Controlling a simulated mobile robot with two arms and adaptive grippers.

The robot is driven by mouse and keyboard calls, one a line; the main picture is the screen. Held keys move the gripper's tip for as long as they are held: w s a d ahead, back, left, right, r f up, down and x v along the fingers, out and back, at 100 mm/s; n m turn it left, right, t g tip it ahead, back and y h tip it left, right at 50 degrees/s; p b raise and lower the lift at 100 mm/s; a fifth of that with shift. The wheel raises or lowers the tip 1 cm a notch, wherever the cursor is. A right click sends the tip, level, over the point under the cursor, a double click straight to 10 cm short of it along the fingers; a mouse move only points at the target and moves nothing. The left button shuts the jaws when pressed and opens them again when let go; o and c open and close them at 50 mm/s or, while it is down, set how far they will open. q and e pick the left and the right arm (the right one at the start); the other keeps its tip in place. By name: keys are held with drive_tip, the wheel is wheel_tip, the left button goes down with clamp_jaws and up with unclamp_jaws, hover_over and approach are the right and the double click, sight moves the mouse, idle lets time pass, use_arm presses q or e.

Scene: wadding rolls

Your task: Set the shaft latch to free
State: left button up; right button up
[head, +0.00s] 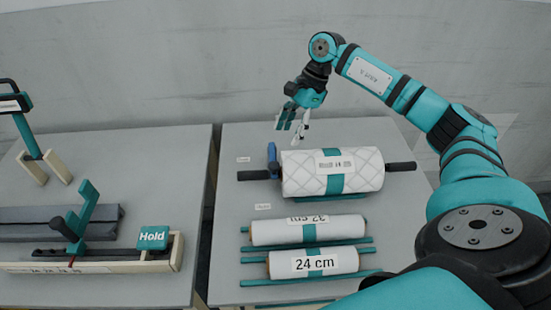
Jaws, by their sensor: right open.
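A dark blue upright lever (272,157), which looks like the shaft latch, stands at the left end of a quilted white roll (300,172) with a teal band. The roll sits on a dark shaft whose black ends (401,167) stick out on both sides. The lever points up; its setting cannot be read. My right gripper (291,132) is open and empty, above and slightly right of the lever, fingers pointing down, apparently apart from it. My left gripper is out of view.
Two smaller white rolls, one marked 24 cm (315,262), lie in front on teal rails. Small labels (263,206) are unreadable. On the left table stand a teal-handled device with a Hold block (153,238) and a cream-footed frame (43,165). A gap separates the tables.

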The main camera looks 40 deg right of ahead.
sight(275, 164)
drive_tip(key=p+x, duration=0.2)
drive_tip(key=x, duration=0.8)
drive_tip(key=shift+a+f, duration=0.1)
drive_tip(key=shift+f, duration=0.3)
clamp_jaws()
